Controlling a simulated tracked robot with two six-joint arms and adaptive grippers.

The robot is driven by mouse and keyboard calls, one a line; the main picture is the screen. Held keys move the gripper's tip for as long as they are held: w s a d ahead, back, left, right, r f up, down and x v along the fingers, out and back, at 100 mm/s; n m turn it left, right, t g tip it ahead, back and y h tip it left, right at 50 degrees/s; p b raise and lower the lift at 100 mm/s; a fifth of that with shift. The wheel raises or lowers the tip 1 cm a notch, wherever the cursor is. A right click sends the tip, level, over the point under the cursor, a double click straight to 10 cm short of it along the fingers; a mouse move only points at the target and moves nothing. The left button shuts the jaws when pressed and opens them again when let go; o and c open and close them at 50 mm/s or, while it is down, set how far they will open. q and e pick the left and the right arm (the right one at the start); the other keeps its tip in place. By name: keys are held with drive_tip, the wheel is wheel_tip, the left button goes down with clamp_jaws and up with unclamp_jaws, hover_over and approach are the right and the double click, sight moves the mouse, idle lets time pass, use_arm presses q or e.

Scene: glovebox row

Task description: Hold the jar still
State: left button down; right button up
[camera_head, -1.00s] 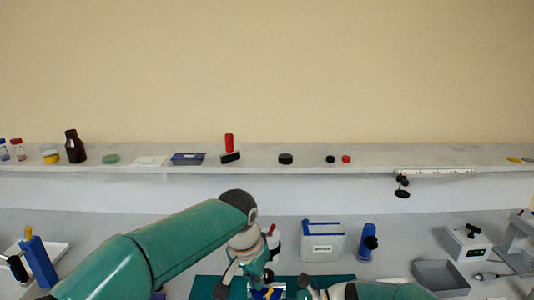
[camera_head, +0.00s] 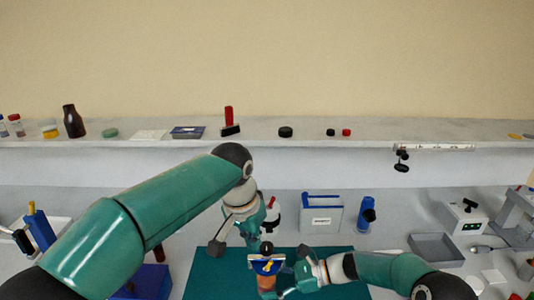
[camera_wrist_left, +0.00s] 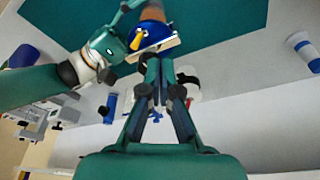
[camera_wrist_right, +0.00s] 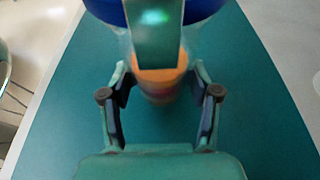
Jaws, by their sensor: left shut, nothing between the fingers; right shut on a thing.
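An orange-brown jar (camera_head: 266,284) stands on the teal mat (camera_head: 214,278) in the head view. A blue piece (camera_head: 259,266) with a yellow part and a pale strip sits over its top; it also shows in the left wrist view (camera_wrist_left: 154,36). My right gripper (camera_head: 281,285) comes in from the right and is shut on the jar. In the right wrist view the jar (camera_wrist_right: 158,84) is between the fingers of that gripper (camera_wrist_right: 160,98), partly hidden by a teal part in front. My left gripper (camera_head: 267,249) is shut and empty, just above and behind the blue piece.
A white box with blue edges (camera_head: 320,219) and a blue bottle (camera_head: 366,215) stand behind the mat. A grey tray (camera_head: 437,248) is at right, and a blue box (camera_head: 151,282) is at left.

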sight(266, 256)
use_arm(q)
drive_tip(key=shift+w+v, duration=0.25)
drive_tip(key=shift+v, duration=0.95)
drive_tip(key=shift+d+r, duration=0.1)
drive_tip(key=shift+d, duration=0.15)
drive_tip(key=shift+s+d+f, duration=0.15)
drive_tip(key=shift+d+f, duration=0.2)
drive_tip(key=shift+f, duration=0.65)
drive_tip(key=shift+s+d+f, duration=0.15)
drive_tip(key=shift+d+f, duration=0.25)
drive_tip(key=shift+f, duration=0.6)
drive_tip(key=shift+s+d+f, duration=0.15)
drive_tip(key=shift+d+f, duration=0.2)
drive_tip(key=shift+f, duration=0.65)
drive_tip(key=shift+w, duration=0.6)
drive_tip(key=shift+w+a, duration=0.4)
drive_tip(key=shift+a, duration=0.25)
drive_tip(key=shift+s+a+r, duration=0.1)
drive_tip(key=shift+s+a, duration=0.15)
drive_tip(key=shift+s, duration=0.05)
drive_tip(key=shift+w+d+v, duration=0.1)
drive_tip(key=shift+w+v, duration=0.1)
drive_tip(key=shift+v, duration=0.75)
drive_tip(key=shift+w+d+v, duration=0.15)
drive_tip(key=shift+w+v, duration=0.05)
drive_tip(key=shift+v, duration=0.75)
drive_tip(key=shift+w+d+v, duration=0.1)
drive_tip(key=shift+w+v, duration=0.1)
drive_tip(key=shift+v, duration=0.75)
